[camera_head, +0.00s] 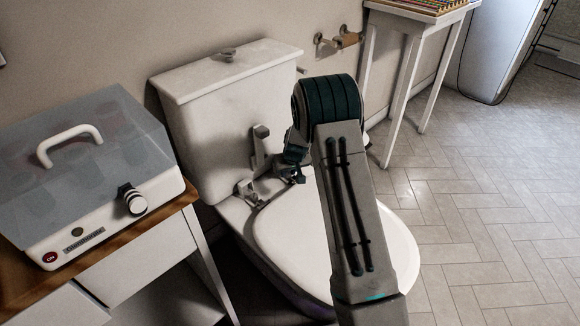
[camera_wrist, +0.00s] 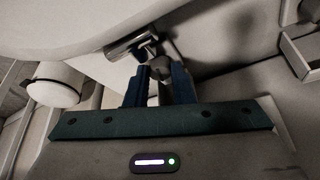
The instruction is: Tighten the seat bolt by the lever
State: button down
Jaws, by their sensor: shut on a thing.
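The white toilet's closed seat lid (camera_head: 335,235) lies in front of its tank in the head view. My gripper (camera_head: 294,172) is low behind the lid, at the seat's rear hinge area, partly hidden by my own arm. In the wrist view my two dark blue fingers (camera_wrist: 160,88) are shut on a small grey piece, which looks like the seat bolt lever (camera_wrist: 160,66). A shiny metal fitting (camera_wrist: 132,42) sits just beyond it, under the pale seat edge. The lever's lower part is hidden between the fingers. Another grey hinge fitting (camera_head: 248,192) stands to the left.
The tank (camera_head: 230,120) rises close behind my gripper, with an upright grey part (camera_head: 262,146) in front of it. A white box with a clear lid (camera_head: 88,180) stands on a cabinet at left. A white side table (camera_head: 415,22) is at the back. Floor at right is clear.

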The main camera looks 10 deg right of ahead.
jog(key=m+p, duration=0.1)
jog(key=m+h+p, duration=0.1)
jog(key=m, duration=0.1)
jog(key=r+m+p, duration=0.1)
jog(key=p, duration=0.1)
jog(key=shift+w+a+h, duration=0.2)
jog(key=shift+a+h, duration=0.05)
jog(key=shift+h, duration=0.15)
jog(key=shift+a+f+m+h+p, duration=0.15)
jog(key=shift+m+h+p, duration=0.1)
jog(key=shift+m+p, duration=0.5)
jog(key=shift+d+f+m+h+p, duration=0.1)
jog(key=shift+m+h+p, duration=0.25)
jog(key=shift+m, duration=0.7)
jog(key=shift+w, duration=0.1)
jog(key=shift+a, duration=0.1)
jog(key=c, duration=1.5)
grip_release()
jog(key=shift+f, duration=0.2)
jog(key=shift+s, duration=0.2)
